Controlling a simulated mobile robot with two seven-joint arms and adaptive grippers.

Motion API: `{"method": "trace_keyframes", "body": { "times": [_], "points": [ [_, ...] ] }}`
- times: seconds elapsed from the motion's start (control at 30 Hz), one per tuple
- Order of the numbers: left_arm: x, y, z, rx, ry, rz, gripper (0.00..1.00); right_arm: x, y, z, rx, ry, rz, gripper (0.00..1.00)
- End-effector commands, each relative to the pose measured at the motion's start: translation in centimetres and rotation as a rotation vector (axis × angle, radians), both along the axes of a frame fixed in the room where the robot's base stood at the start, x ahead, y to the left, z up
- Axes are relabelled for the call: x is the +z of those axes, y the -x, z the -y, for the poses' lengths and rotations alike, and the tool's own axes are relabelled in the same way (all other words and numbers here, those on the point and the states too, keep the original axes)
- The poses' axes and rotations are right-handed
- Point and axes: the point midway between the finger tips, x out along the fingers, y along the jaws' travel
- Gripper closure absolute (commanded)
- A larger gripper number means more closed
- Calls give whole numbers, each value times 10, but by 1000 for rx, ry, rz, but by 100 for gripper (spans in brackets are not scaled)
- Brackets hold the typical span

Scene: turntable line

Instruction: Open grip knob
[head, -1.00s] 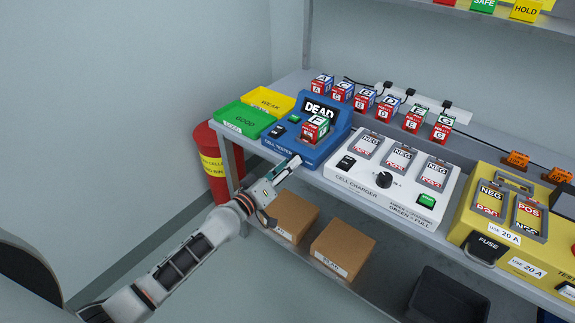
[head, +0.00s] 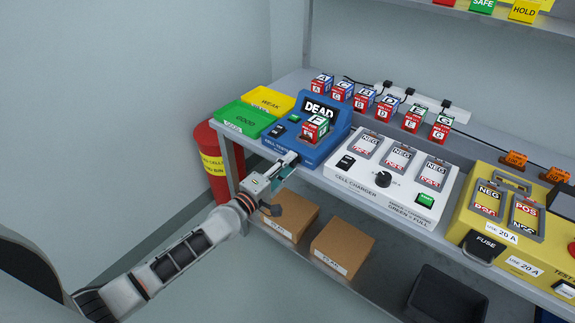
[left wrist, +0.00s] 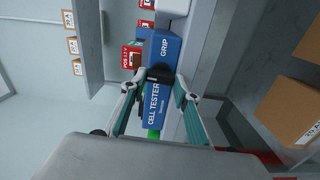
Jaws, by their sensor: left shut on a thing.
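The blue cell tester (head: 318,150) stands on the bench, its display reading DEAD, with cell F (head: 316,127) seated in it. The dark grip knob (left wrist: 160,71) is on its front face beside the GRIP label in the left wrist view. My left gripper (head: 288,160) is at the tester's front, and its two fingers (left wrist: 154,84) are shut on the knob, one on each side. In the head view the gripper hides the knob. My right gripper is out of view.
Green GOOD (head: 242,119) and yellow WEAK (head: 270,100) trays lie left of the tester. The white cell charger (head: 345,183) stands close on its right. Several cells (head: 388,105) line the back. Cardboard boxes (head: 343,249) sit on the lower shelf.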

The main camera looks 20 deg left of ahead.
Motion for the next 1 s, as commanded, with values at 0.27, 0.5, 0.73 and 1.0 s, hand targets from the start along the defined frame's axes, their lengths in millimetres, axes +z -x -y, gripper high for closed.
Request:
{"method": "trace_keyframes", "body": {
  "times": [0.27,0.5,0.73,1.0],
  "points": [
    [0,0,0,0,62,-23,91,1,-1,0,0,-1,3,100],
    [0,0,0,1,72,-26,91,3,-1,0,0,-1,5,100],
    [0,0,0,1,72,-26,65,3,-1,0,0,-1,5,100],
    [0,0,0,0,71,-26,53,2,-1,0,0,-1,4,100]
  ]
}}
